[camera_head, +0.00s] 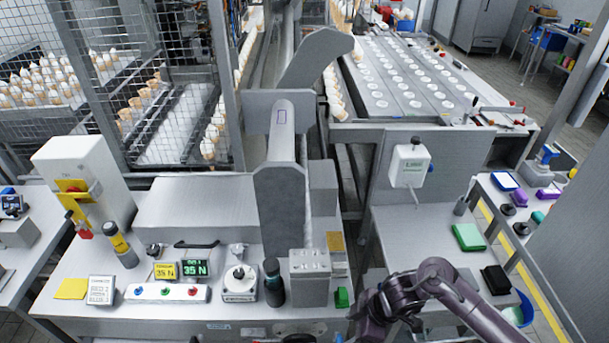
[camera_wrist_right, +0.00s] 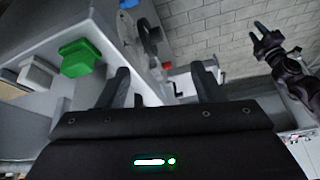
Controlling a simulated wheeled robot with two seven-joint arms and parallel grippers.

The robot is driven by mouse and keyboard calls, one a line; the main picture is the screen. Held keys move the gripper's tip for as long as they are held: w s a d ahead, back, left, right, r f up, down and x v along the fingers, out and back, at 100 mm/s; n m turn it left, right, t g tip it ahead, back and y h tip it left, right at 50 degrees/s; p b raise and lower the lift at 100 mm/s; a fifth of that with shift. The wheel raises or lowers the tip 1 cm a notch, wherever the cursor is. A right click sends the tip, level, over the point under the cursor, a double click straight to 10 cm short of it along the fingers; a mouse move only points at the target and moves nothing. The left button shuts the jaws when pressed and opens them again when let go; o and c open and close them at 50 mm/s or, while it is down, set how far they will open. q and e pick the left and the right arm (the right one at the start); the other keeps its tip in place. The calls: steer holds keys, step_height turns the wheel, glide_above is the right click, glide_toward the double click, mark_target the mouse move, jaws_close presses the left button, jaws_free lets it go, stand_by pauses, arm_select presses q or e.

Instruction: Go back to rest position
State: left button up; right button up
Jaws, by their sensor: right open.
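My right arm comes in at the bottom right of the head view. Its gripper (camera_head: 370,318) is low beside the front edge of the bench, partly cut off by the frame. In the right wrist view the two fingers of my right gripper (camera_wrist_right: 165,85) stand well apart with nothing between them. My left gripper is not in the head view. A dark arm end with short prongs (camera_wrist_right: 267,42) shows at the right of the wrist view; it looks like my left one, but its jaw state is unclear.
The left bench holds a button panel (camera_head: 166,293), a dark bottle (camera_head: 273,282) and a green block (camera_head: 342,297). The right bench holds a green pad (camera_head: 468,237) and a black item (camera_head: 496,279) near my right arm. A grey column (camera_head: 281,200) rises between the benches.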

steer(key=s+d+f+m+t+b, duration=0.1)
steer(key=s+d+f+m+b, duration=0.2)
steer(key=f, duration=1)
steer(key=s+d+f+m+t+b, duration=0.1)
steer(key=s+f+m+t+b, duration=0.15)
steer(key=f+m, duration=0.75)
steer(key=s+d+f+g+h+b, duration=0.1)
steer(key=s+d+f, duration=0.3)
steer(key=s+f, duration=0.5)
steer(key=s+d+f+g+h+b, duration=0.1)
steer(key=s+d+f+h, duration=0.3)
steer(key=s+f, duration=0.6)
steer(key=s+g, duration=0.1)
steer(key=s, duration=0.7)
steer(key=shift+s+f+b, duration=0.3)
steer(key=shift+b, duration=0.1)
